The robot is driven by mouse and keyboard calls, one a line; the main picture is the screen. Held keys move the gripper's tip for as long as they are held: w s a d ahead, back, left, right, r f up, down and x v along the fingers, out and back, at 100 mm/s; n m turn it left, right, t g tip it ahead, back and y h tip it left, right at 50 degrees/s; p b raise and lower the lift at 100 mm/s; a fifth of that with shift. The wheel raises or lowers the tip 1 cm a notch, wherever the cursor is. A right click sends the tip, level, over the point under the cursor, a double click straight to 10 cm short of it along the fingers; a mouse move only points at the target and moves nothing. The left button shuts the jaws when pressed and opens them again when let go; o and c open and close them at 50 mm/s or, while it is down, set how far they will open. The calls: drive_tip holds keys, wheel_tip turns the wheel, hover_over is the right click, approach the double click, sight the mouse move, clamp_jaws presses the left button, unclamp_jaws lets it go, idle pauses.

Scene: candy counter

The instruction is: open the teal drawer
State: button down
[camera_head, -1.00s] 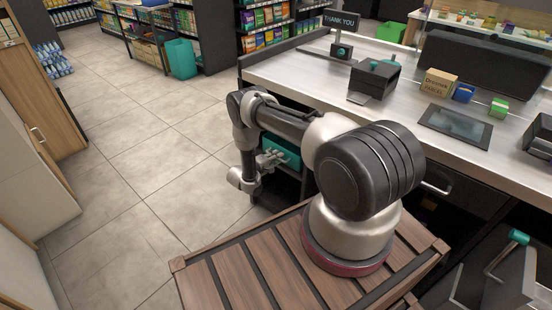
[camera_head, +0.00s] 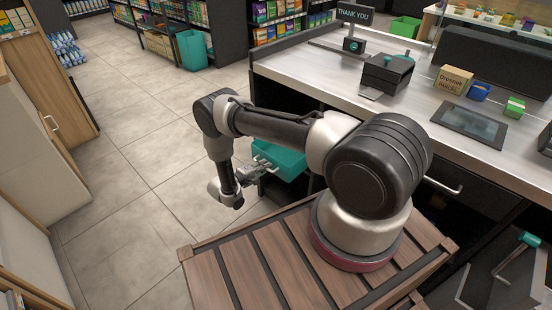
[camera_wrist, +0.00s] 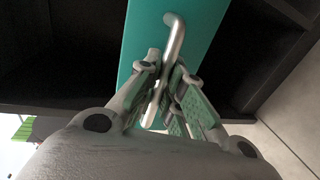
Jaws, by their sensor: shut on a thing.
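My gripper (camera_head: 258,166) is at the drawer front. In the wrist view, the two fingers of my gripper (camera_wrist: 166,68) are closed around the lower part of the handle.
The counter (camera_head: 305,75) holds a card printer (camera_head: 386,73), a flat screen (camera_head: 468,125) and small boxes. A closed dark drawer with a silver handle (camera_head: 443,186) is at the right. The tiled floor (camera_head: 120,130) left of my arm is clear.

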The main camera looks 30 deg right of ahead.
drive_tip(key=f+v, duration=0.2)
drive_tip(key=v, duration=0.6)
drive_tip(key=shift+a+r, duration=0.15)
drive_tip(key=shift+a, duration=0.45)
drive_tip(key=shift+s, duration=0.15)
drive_tip(key=c, duration=1.5)
unclamp_jaws()
drive_tip(key=v, duration=1.2)
